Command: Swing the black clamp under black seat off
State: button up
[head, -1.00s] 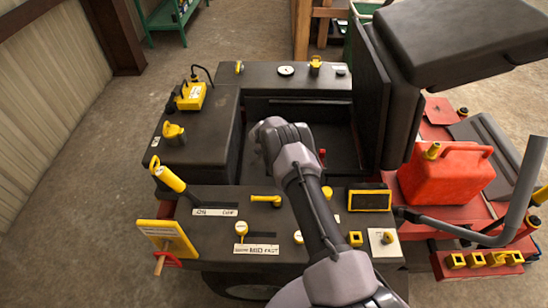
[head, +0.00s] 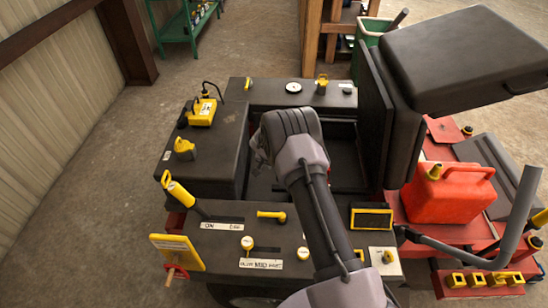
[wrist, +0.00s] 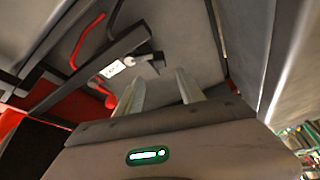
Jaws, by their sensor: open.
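The black seat (head: 465,52) shows at the upper right in the head view, with an upright black panel (head: 374,125) beside it. In the wrist view a small dark clamp-like piece (wrist: 151,62) sits near the end of a black bar bearing a white label (wrist: 112,68). I cannot tell for sure that it is the clamp, and it does not show in the head view. My gripper (wrist: 160,88) is open, its two pale fingers pointing toward this piece. It looks empty, and I see no clear contact. In the head view my arm hides the fingertips.
A red handle (wrist: 86,44) lies left of the bar in the wrist view. The black console (head: 225,232) with yellow knobs and levers borders the well in front. A red fuel can (head: 450,192) stands at right. A grey bent tube (head: 512,215) is near it.

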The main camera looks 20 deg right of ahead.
jog(key=p+v, duration=0.1)
jog(key=v, duration=0.6)
